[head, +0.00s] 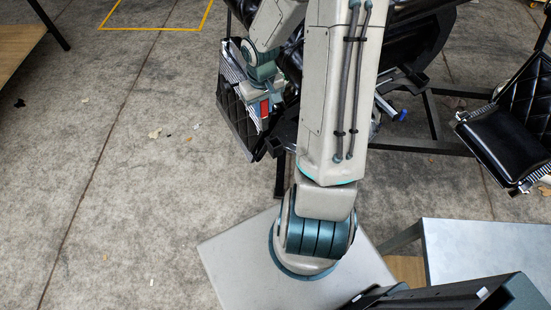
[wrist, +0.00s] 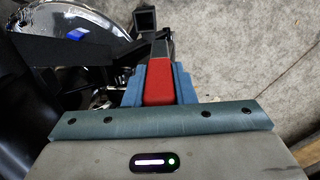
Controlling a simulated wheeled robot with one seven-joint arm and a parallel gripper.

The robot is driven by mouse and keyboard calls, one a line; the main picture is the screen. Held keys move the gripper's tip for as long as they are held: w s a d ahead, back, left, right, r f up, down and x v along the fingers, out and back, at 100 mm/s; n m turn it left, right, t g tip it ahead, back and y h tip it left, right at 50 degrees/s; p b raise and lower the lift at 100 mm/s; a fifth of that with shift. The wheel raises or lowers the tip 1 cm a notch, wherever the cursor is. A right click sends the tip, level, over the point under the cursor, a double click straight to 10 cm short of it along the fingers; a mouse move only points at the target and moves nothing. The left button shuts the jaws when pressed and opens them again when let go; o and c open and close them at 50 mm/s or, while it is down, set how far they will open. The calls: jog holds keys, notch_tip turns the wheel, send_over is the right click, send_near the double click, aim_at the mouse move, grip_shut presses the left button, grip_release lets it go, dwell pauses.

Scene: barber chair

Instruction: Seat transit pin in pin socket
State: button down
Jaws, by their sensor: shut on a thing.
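My gripper (wrist: 158,84) has its blue fingers closed on both sides of a red block, which appears to be the grip of the transit pin (wrist: 159,80). A dark grey shaft extends beyond the red grip, away from the fingers. A dark square frame with a grey face (wrist: 146,21) lies just past the shaft's far end; it may be the pin socket. I cannot tell whether the shaft touches it. In the head view my gripper (head: 259,101) is beside the black chair, with the red grip (head: 264,107) showing; the shaft is hard to make out there.
The black barber chair (head: 240,122) stands behind my arm, which hides much of it. A chromed round base (wrist: 80,25) shows in the wrist view. Another black chair (head: 505,138) is at right, a metal table (head: 480,250) at lower right. The floor at left is mostly clear.

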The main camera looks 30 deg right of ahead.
aim_at(275, 116)
notch_tip(275, 116, down, 13)
jog(key=s+d+b, duration=0.2)
jog(key=b, duration=0.2)
jog(key=shift+s+d+r+b, duration=0.2)
jog(key=shift+s+d+b, duration=0.1)
jog(key=shift+b, duration=0.05)
jog(key=shift+f, duration=0.25)
jog(key=c, duration=1.2)
grip_release()
jog(key=shift+r, duration=0.1)
jog(key=shift+r, duration=0.1)
